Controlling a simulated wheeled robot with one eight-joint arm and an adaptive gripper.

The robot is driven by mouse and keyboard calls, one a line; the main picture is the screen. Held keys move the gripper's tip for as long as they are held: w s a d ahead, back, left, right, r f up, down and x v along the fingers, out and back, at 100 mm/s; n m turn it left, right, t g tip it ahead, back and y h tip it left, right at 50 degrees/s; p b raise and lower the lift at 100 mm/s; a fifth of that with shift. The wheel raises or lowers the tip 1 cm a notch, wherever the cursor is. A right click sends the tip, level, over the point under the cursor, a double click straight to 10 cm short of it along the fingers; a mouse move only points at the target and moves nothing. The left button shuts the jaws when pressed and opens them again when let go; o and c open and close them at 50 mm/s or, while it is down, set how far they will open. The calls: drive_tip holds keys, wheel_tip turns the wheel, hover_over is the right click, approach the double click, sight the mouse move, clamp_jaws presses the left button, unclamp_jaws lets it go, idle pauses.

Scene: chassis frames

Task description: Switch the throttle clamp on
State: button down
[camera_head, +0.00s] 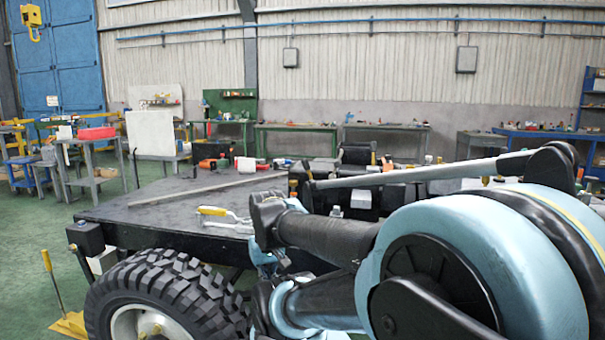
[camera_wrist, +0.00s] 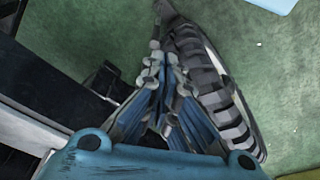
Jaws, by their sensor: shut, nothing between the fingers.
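A clamp with a yellow-ended handle and a metal body (camera_head: 213,211) lies at the near edge of the dark workbench-like chassis top (camera_head: 145,207); it looks like the throttle clamp. Its exact lever position is hard to tell. My gripper (camera_head: 268,262) is below and to the right of the clamp in the head view, partly hidden by my own arm, and apart from it. In the wrist view my gripper (camera_wrist: 156,55) has its blue fingers together and empty, pointing toward the green floor beside the tyre. The clamp cannot be made out in the wrist view.
A big black tyre (camera_head: 150,299) stands below the chassis edge, and it also shows close to the fingers in the wrist view (camera_wrist: 212,90). A long metal bar (camera_head: 205,189) lies across the top. A yellow floor pedal (camera_head: 70,324) is at left. Open green floor (camera_head: 30,240) lies left.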

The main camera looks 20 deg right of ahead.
drive_tip(key=w+d+r+n+t+h, duration=0.15)
drive_tip(key=w+d+r, duration=0.25)
drive_tip(key=w, duration=0.5)
drive_tip(key=w+d+r+n+t+h, duration=0.1)
drive_tip(key=w+d+r+h, duration=0.3)
drive_tip(key=w, duration=0.6)
drive_tip(key=w+d+r+n+t+h, duration=0.1)
drive_tip(key=w+d+r+h, duration=0.1)
drive_tip(key=w+d+r, duration=0.5)
drive_tip(key=w+f+n+t+h, duration=0.1)
drive_tip(key=w+n+h, duration=0.4)
drive_tip(key=w+h, duration=0.6)
drive_tip(key=w+t, duration=0.1)
drive_tip(key=w, duration=1.1)
drive_tip(key=shift+w+d, duration=0.2)
drive_tip(key=shift+w, duration=0.1)
drive_tip(key=shift+f+t, duration=0.1)
drive_tip(key=shift+t, duration=0.15)
